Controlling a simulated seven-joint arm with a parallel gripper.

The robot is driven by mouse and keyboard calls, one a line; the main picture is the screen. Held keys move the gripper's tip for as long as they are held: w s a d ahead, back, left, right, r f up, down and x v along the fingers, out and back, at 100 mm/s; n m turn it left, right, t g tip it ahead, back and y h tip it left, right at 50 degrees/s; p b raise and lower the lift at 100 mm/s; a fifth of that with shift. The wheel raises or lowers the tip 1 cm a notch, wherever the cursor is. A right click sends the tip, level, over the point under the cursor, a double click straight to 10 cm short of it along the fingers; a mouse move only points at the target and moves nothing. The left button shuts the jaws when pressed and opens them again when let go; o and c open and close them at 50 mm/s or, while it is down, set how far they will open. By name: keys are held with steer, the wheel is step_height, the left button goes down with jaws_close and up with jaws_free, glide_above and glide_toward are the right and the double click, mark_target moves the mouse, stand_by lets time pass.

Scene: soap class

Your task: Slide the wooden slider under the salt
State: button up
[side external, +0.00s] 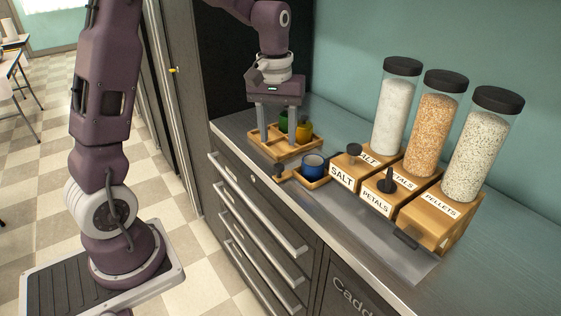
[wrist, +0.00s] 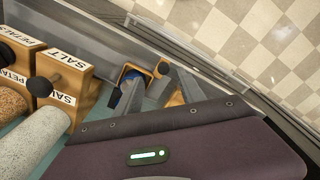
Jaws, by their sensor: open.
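My gripper (side external: 278,140) is open, fingers pointing down over the wooden tray, behind the slider. Nothing is clearly held. The fingers (wrist: 155,87) partly hide the cup and slider in the wrist view.
A wooden tray (side external: 287,153) with a green cup (side external: 284,121) and a yellow cup (side external: 304,131) sits under my gripper. Petals (side external: 412,178) and pellets (side external: 437,218) dispensers stand right of the salt. A metal strip (side external: 345,212) along the counter front is clear.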

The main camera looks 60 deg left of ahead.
mark_target(280, 165)
steer(key=f, duration=0.1)
steer(key=a+f, duration=0.1)
steer(key=w+f, duration=0.1)
steer(key=shift+w+a+n, duration=0.1)
steer(key=shift+a+n, duration=0.15)
steer(key=shift+n, duration=0.05)
step_height(280, 165, down, 6)
steer(key=shift+f, duration=0.2)
steer(key=shift+c, duration=0.2)
jaws_close()
steer(key=shift+d, duration=0.15)
stand_by(0.7)
